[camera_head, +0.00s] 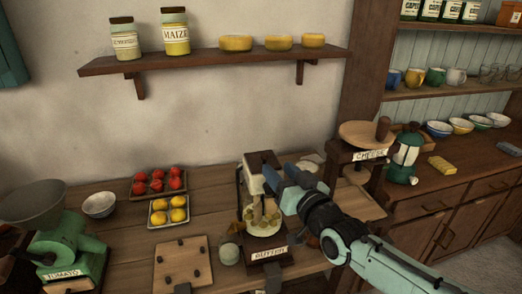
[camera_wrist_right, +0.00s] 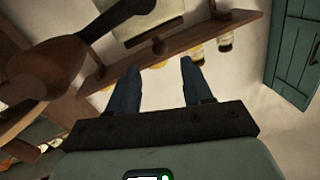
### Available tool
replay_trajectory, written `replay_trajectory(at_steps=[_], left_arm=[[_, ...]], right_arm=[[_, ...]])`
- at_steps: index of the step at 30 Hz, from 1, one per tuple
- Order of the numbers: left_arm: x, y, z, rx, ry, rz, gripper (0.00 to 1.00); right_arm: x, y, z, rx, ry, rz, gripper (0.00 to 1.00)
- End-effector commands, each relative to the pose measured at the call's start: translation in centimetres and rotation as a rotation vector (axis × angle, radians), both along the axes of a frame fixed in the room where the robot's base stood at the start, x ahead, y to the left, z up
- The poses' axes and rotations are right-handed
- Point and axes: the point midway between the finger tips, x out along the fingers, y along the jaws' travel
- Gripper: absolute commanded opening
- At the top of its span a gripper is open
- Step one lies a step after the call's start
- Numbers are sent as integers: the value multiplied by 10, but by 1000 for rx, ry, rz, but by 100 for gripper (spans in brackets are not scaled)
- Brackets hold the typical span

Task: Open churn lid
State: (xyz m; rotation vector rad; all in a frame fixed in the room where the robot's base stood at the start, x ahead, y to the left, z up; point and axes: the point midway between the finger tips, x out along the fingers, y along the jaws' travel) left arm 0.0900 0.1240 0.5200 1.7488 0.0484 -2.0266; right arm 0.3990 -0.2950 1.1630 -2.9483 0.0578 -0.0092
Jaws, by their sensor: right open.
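A tall, narrow device (camera_head: 265,228), which I take to be the churn, stands on the wooden counter. It has a dark wooden back, a pale upper part, a clear vessel with yellowish pieces inside, and a base label I cannot read surely. My right gripper (camera_head: 279,184) reaches in from the right at the device's upper part and covers some of it. Whether they touch, and how the lid sits, I cannot tell. In the right wrist view the two blue fingers (camera_wrist_right: 156,88) are apart, with nothing visibly held between them. My left gripper is not in view.
A labelled wooden device with a round top (camera_head: 362,134) stands just right of my right gripper. Trays of tomatoes (camera_head: 156,196) and yellow fruit (camera_head: 168,222), a pegged board (camera_head: 181,270) and a green scale (camera_head: 75,245) lie left. A wall shelf (camera_head: 215,60) hangs above.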

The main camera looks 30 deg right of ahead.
Motion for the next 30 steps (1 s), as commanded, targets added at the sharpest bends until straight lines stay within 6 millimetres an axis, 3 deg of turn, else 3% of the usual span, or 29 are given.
replay_trajectory(at_steps=[6, 12, 18, 27, 30], left_arm=[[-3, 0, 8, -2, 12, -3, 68], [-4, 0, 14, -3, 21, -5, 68], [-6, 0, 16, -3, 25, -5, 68], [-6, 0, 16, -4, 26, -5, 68], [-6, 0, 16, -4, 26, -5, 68]], right_arm=[[49, -2, 0, 0, 3, 1, 50], [81, -3, 1, 1, 1, 0, 50], [96, -4, 0, 0, 1, 0, 50], [98, -4, 0, 0, 1, 0, 50], [98, -4, 0, 0, 1, 0, 18]])
